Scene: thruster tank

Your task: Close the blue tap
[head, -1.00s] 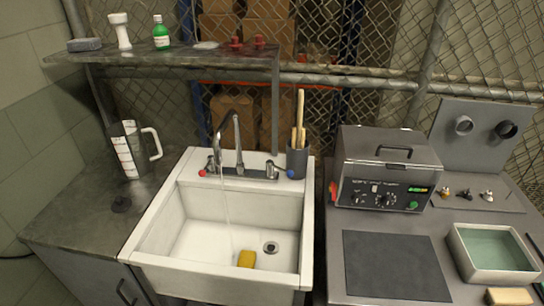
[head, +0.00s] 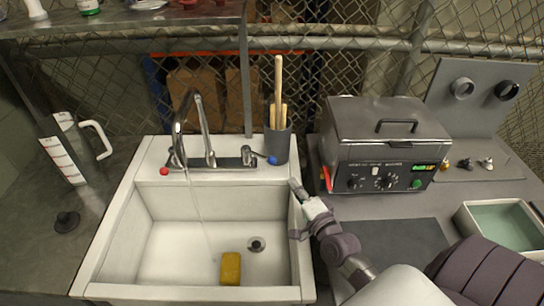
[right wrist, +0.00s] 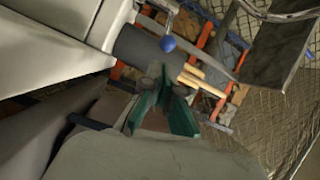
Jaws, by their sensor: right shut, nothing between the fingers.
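The blue tap (head: 272,160) is a blue-tipped handle at the right end of the sink's metal faucet (head: 210,162). Its blue ball also shows in the right wrist view (right wrist: 168,43). A red-tipped tap (head: 164,171) is at the left end. A thin stream of water (head: 197,203) falls from the spout into the sink. My right gripper (head: 294,184) is shut and empty over the sink's right rim, a little below and right of the blue tap, apart from it. Its green-padded fingers show in the right wrist view (right wrist: 164,85). My left gripper is out of view.
A grey cup with wooden-handled tools (head: 278,146) stands directly behind the blue tap. The white sink (head: 112,235) holds a yellow sponge (head: 230,268). A metal tank (head: 380,150) stands to the right. A measuring jug (head: 65,150) is at left.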

